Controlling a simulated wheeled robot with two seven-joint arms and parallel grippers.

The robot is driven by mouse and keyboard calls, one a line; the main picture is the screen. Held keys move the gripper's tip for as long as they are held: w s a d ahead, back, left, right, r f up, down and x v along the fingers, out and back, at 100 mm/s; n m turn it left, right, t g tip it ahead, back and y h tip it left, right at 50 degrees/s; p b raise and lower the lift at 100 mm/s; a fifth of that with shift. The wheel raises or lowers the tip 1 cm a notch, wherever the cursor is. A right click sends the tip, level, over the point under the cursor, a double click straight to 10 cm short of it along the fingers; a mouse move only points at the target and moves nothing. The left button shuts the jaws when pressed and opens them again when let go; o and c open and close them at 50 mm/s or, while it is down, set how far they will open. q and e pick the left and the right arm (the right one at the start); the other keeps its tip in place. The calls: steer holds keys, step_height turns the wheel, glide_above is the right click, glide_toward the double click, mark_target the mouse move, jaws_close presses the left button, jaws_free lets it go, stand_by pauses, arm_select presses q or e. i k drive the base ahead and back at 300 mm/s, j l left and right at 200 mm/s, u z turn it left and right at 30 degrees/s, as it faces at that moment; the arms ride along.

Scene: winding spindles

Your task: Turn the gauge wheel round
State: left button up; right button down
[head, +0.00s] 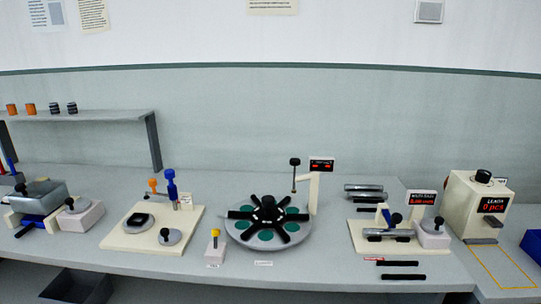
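The gauge wheel appears to be the round grey disc (266,246) near the middle of the bench. It carries several dark green round patches and a black hub (268,211) with black arms spreading out like spokes. A cream post (313,194) stands at its back right, with a small black display (321,165) showing red characters too small to read. A black-knobbed thin rod (295,175) stands above the wheel's back edge. Neither of my grippers is in the head view, and nothing touches the wheel.
A cream board (125,238) with round grey pieces and a small yellow-knobbed block (215,248) stand left of the wheel. Right are a cream measuring stand (360,243), loose black rods (401,276) and a cream box (467,203). A shelf (95,116) stands at the back left.

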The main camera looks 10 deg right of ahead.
mark_target(435, 227)
steer(key=z, duration=1.4)
